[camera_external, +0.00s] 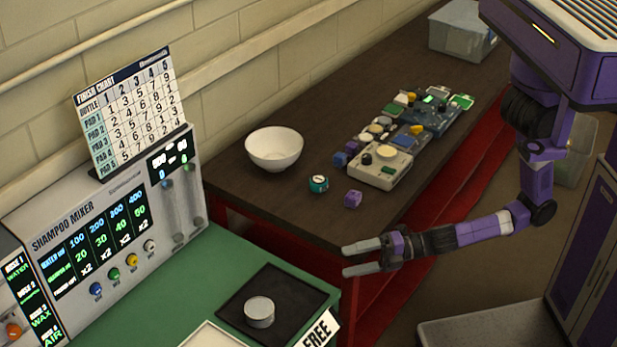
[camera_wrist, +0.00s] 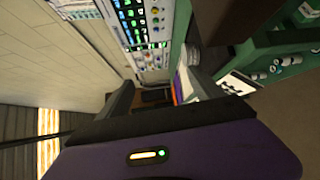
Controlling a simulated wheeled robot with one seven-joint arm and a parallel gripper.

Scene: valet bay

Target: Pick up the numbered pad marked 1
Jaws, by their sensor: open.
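My gripper (camera_external: 347,260) is open and empty, its two fingers pointing left beside the front corner of the dark table; in the wrist view its dark fingers (camera_wrist: 158,98) stand apart with nothing between them. A small teal piece with a white face (camera_external: 318,184) lies on the table up and left of my gripper; its mark is too small to read surely. Several more small blocks lie farther back beside the devices. I cannot tell which piece is the pad marked 1.
A white bowl (camera_external: 273,149) and cream and blue devices (camera_external: 381,167) stand on the dark table (camera_external: 235,175). A shampoo mixer (camera_external: 105,235) with a finish chart (camera_external: 128,112) stands left. A round tin (camera_external: 259,312) sits on a black mat (camera_external: 292,290) on the green counter.

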